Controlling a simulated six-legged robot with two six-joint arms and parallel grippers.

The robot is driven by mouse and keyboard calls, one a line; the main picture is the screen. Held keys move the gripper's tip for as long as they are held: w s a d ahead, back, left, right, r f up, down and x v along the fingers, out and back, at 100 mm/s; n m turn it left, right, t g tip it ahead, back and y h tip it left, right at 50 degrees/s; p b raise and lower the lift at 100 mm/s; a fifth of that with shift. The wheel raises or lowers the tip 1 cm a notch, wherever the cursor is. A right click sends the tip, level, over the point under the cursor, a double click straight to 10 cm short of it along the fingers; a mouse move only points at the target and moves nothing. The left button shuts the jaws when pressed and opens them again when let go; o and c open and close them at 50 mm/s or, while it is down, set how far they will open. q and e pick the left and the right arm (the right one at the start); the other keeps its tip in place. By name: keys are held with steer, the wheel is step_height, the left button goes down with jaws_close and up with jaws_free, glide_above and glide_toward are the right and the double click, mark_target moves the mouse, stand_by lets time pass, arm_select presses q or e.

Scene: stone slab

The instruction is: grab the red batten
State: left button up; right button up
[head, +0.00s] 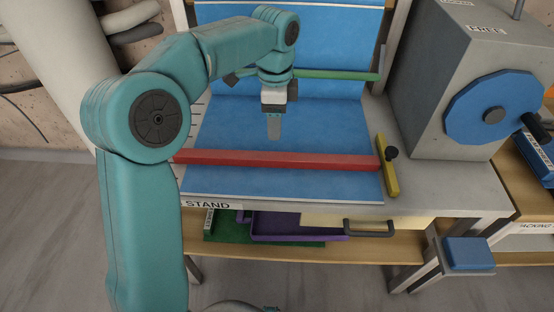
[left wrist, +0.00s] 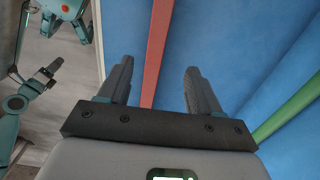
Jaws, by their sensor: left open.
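The red batten (head: 270,158) lies left to right across the blue mat (head: 230,125) on the stand. Its left end passes behind my left arm, and its right end is near a yellow bar. My left gripper (head: 274,130) points down just behind the batten, apart from it in the head view. In the left wrist view the left gripper (left wrist: 155,80) is open and empty. The red batten (left wrist: 158,45) shows there beyond and between the fingertips, nearer the left finger. My right gripper does not show clearly in either view.
A green batten (head: 335,75) lies farther back, behind my gripper. A yellow bar (head: 388,168) with a black knob stands at the mat's right edge. A grey machine with a blue disc (head: 495,108) stands at the right. A purple tray (head: 290,226) sits below the slab.

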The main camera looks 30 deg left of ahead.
arm_select(q)
glide_above(275, 155)
step_height(275, 155, down, 5)
steer(key=shift+w+d+f+b, duration=0.1)
steer(key=shift+b, duration=0.2)
steer(key=shift+f, duration=0.5)
steer(key=f, duration=0.5)
steer(key=shift+s+b, duration=0.2)
steer(key=shift+b, duration=0.1)
steer(key=shift+r, duration=0.1)
jaws_close()
steer(key=shift+r, duration=0.1)
